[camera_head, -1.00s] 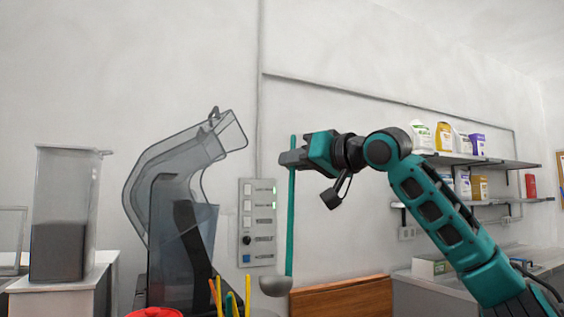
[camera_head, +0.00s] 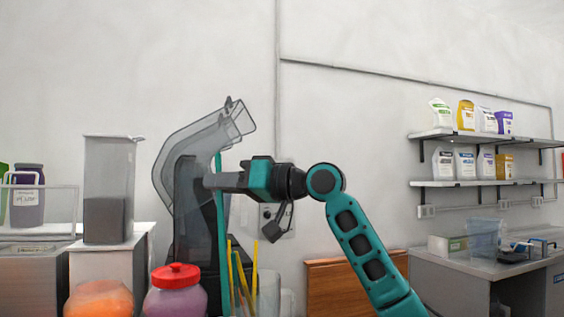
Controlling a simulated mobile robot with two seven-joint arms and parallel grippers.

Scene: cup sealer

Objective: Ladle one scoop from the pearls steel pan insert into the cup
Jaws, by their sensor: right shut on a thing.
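My right gripper (camera_head: 214,181) is shut on the upper part of the ladle's teal handle (camera_head: 222,245). The ladle hangs close to upright, and its lower end and bowl are out of sight at the bottom of the picture. The pearls steel pan insert and the cup cannot be made out in this view. My left gripper is not in view.
A grey translucent machine (camera_head: 187,200) stands just behind the ladle. Yellow straws (camera_head: 254,270) stand close to the handle's right. A red-lidded jar (camera_head: 176,296) and an orange jar (camera_head: 98,300) are at lower left. A grey counter (camera_head: 450,275) is at right.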

